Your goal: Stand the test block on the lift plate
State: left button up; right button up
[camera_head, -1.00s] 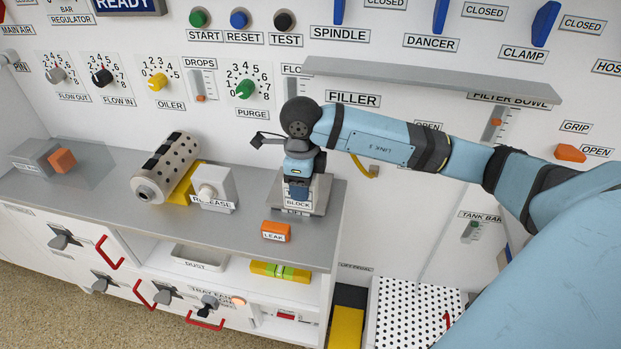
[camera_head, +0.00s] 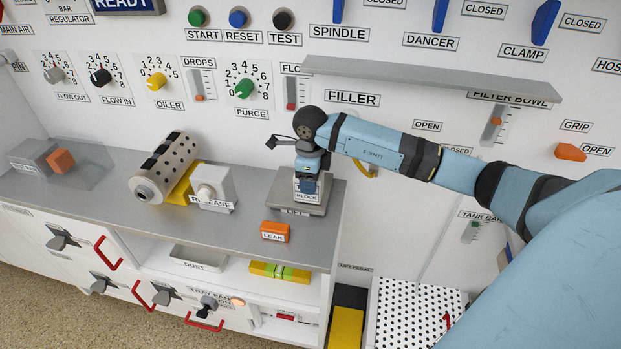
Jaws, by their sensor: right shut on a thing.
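The test block (camera_head: 307,197), a small pale block with a BLOCK label, is over the lift plate (camera_head: 321,209). The lift plate is a grey slab with a LIFT label at the right end of the grey counter. My right gripper (camera_head: 308,184) points down from above and is shut on the block's upper part. The block looks upright; I cannot tell whether its base touches the plate. The gripper hides the block's top. My left gripper is not in view.
An orange LEAK block (camera_head: 275,231) lies on the counter left of the plate. A RELEASE button box (camera_head: 213,188) and a perforated cylinder (camera_head: 167,168) stand farther left. A grey shelf (camera_head: 430,79) juts from the wall above my right arm.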

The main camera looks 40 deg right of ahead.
jog(key=shift+f, duration=0.15)
jog(key=o, duration=1.1)
